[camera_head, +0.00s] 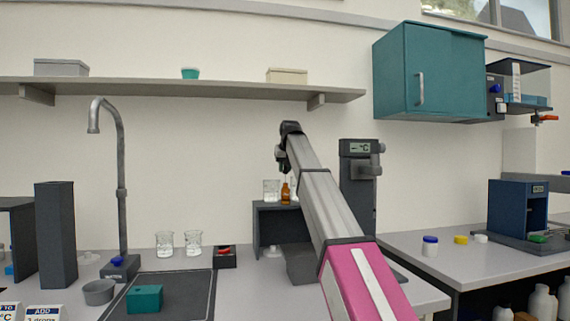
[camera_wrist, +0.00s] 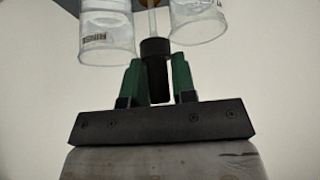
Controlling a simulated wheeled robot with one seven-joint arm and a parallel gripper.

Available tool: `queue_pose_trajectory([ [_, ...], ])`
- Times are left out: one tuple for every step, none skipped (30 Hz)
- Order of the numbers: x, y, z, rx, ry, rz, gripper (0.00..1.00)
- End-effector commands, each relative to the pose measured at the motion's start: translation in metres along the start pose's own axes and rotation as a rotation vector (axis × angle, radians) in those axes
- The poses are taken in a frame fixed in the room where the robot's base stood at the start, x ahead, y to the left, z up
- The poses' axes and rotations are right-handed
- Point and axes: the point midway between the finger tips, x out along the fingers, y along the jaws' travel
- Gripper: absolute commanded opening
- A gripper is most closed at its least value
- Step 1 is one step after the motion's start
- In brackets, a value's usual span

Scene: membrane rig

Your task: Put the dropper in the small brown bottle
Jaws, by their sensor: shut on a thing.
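My gripper (camera_wrist: 154,78) is shut on the dropper (camera_wrist: 155,48) by its black bulb, between two green fingers. The dropper's clear glass tube extends away from the fingers, toward a brown patch at the top edge of the wrist view, probably the bottle. Whether the tip is inside the bottle cannot be seen. In the head view the small brown bottle (camera_head: 286,193) stands upright on a dark raised stand, below the end of my arm. My gripper's fingers and the dropper are not clear in the head view.
Clear beakers flank the bottle on the stand (camera_head: 256,222): one left (camera_head: 271,190), one right, partly hidden by my arm. In the wrist view they are close to either side of the tube (camera_wrist: 106,35). A grey instrument (camera_head: 358,185) stands right of my arm.

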Motion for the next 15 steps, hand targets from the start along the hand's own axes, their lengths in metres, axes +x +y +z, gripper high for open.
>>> queue_pose_trajectory([
  [0.003,0.000,0.003,0.000,0.000,0.000,0.03],
  [0.005,0.000,0.004,0.000,0.000,0.000,0.03],
  [0.007,0.000,0.006,0.000,-0.001,0.000,0.03],
  [0.009,0.000,0.007,0.000,-0.001,0.000,0.03],
  [0.011,0.000,0.008,0.000,-0.001,0.000,0.03],
  [0.014,0.000,0.009,0.000,-0.001,0.000,0.03],
  [0.015,0.000,0.011,0.000,-0.002,0.000,0.03],
  [0.017,0.000,0.012,0.000,-0.002,0.000,0.03],
  [0.019,0.000,0.013,0.000,-0.002,0.000,0.03],
  [0.021,0.000,0.014,0.000,-0.002,0.000,0.03],
  [0.023,0.000,0.015,0.000,-0.002,0.000,0.03],
  [0.025,0.000,0.017,0.000,-0.001,0.000,0.03],
  [0.026,0.000,0.017,0.000,-0.001,0.000,0.03],
  [0.027,0.000,0.018,0.000,-0.001,0.000,0.03],
  [0.029,0.000,0.019,0.000,0.000,0.000,0.03],
])
